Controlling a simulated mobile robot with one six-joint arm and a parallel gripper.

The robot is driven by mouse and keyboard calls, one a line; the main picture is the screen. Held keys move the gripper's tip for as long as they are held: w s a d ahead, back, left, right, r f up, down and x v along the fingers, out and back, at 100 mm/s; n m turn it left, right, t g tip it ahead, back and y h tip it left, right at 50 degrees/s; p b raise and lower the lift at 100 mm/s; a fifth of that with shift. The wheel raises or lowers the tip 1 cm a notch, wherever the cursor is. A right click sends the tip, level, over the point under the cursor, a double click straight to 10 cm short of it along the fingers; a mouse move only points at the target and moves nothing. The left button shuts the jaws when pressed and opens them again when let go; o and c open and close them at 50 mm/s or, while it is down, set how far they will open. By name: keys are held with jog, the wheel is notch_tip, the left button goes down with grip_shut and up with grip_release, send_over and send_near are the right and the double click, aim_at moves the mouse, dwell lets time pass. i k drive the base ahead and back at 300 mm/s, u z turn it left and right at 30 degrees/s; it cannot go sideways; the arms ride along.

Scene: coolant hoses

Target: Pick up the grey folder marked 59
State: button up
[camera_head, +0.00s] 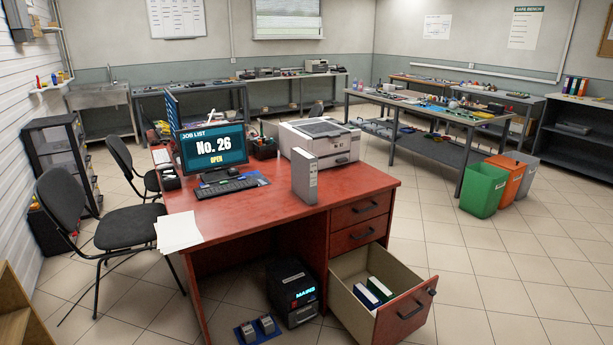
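A grey folder (305,178) stands upright on the red desk (375,185), near its front edge and in front of the printer. Its spine faces me and bears a small label, too small to read, so I cannot tell whether it says 59. Nothing touches it from above. My gripper is not in view.
The lower desk drawer (408,312) is pulled out, with a blue and a green binder inside. The printer (320,140) stands behind the folder; a monitor (213,147) reading "No. 26 OPEN" and a keyboard (226,188) are to the left.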

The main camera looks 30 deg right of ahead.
aim_at(304, 165)
jog(key=i, duration=0.85)
jog(key=u, duration=0.05)
